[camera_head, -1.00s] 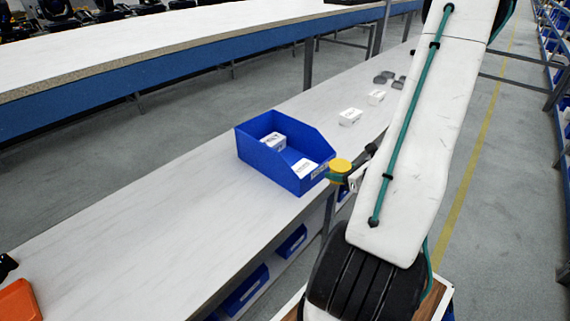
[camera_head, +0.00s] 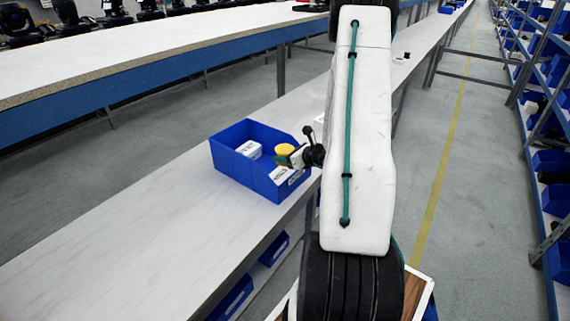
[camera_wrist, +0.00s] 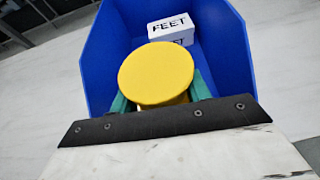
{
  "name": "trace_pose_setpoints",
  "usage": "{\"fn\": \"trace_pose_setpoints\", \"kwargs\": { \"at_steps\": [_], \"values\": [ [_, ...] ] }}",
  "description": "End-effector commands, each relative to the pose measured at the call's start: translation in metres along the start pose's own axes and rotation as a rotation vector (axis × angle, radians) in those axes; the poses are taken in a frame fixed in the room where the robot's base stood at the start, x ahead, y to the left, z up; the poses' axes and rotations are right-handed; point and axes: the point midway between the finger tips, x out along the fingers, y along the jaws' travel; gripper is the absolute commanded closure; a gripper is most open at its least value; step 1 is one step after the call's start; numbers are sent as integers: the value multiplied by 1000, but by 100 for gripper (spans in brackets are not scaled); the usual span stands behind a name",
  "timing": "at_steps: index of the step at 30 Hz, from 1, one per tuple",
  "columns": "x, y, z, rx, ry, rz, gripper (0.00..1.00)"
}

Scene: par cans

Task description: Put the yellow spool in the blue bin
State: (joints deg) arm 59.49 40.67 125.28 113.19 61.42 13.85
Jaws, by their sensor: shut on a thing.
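The yellow spool (camera_head: 284,150) is held in my gripper (camera_head: 290,158), over the front right part of the blue bin (camera_head: 238,178). In the wrist view the spool (camera_wrist: 156,74) shows its round yellow top between the green fingers of my gripper (camera_wrist: 158,98), which are shut on it. The bin (camera_wrist: 104,50) opens beyond and around it in that view. The spool's underside is hidden, so I cannot tell its height above the bin floor.
A white box (camera_head: 249,149) marked "FEET" in the wrist view (camera_wrist: 171,30) lies in the bin's far part. Another white box (camera_head: 284,175) lies near the bin's front. The white bench (camera_head: 150,212) is clear left of the bin.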

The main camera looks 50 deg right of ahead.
Motion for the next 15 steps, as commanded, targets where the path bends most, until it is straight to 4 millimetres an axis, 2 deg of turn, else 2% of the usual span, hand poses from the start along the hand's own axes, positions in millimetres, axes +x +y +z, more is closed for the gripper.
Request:
{"fn": "trace_pose_setpoints", "kwargs": {
  "at_steps": [3,6,15],
  "values": [
    [8,0,-21,5,2,1,80],
    [13,0,-32,3,2,0,80],
    [14,0,-34,0,0,0,80]
  ]
}}
